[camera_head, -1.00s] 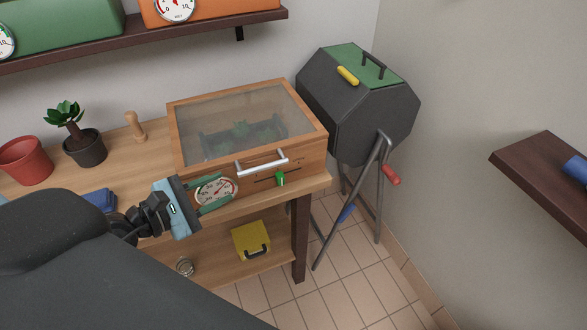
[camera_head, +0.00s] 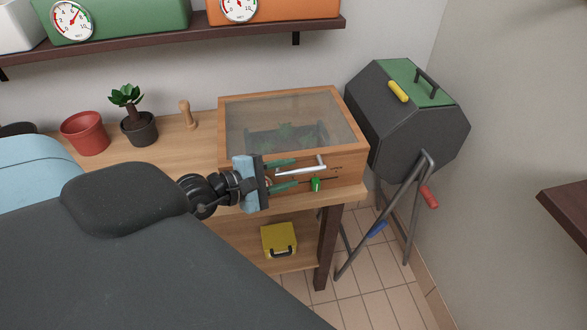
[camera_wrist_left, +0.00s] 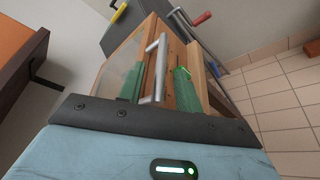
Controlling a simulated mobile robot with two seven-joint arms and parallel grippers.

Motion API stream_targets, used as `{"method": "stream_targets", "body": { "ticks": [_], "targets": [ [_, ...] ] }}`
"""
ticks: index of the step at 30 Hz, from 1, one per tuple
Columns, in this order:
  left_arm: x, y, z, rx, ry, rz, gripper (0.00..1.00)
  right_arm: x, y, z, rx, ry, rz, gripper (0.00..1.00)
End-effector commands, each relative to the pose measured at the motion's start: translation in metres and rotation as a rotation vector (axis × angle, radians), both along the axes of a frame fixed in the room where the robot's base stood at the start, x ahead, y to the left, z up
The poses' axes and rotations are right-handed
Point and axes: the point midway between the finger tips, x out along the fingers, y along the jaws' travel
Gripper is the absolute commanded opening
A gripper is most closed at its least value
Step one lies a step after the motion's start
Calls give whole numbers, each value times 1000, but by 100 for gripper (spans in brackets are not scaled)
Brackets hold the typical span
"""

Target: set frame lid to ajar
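The frame is a wooden box with a glazed lid (camera_head: 295,108) on the wooden bench. The lid looks shut, and plants show dimly through the glass. A silver bar handle (camera_head: 316,166) runs along its front; it also shows in the left wrist view (camera_wrist_left: 160,62). My left gripper (camera_head: 296,173) is at the front of the box, its green fingers apart, one above and one below the handle's left part. In the left wrist view, the handle lies between the fingers (camera_wrist_left: 158,82), with no clear contact. My right gripper is not in view.
A green slider (camera_head: 316,185) sits on the box front below the handle. A dark grill (camera_head: 400,125) stands close to the right. A shelf (camera_head: 200,43) hangs above. A plant pot (camera_head: 140,130), a red pot (camera_head: 85,133) and a wooden peg (camera_head: 187,115) stand left on the bench.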

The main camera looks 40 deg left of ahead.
Motion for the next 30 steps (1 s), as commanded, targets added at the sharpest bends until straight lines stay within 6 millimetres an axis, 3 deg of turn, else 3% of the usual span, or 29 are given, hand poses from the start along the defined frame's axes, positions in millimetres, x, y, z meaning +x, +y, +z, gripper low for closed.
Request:
{"method": "stream_targets", "body": {
  "ticks": [7, 18, 26, 30],
  "targets": [
    [21, -8, -4, -2, -2, 0, 34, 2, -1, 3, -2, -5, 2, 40],
    [24, -10, -6, -1, 0, 0, 34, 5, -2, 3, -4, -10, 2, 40],
    [24, -10, -6, -1, 0, 0, 2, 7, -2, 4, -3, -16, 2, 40],
    [24, -10, -6, -1, 0, 0, 0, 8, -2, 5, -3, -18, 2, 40]
  ]
}}
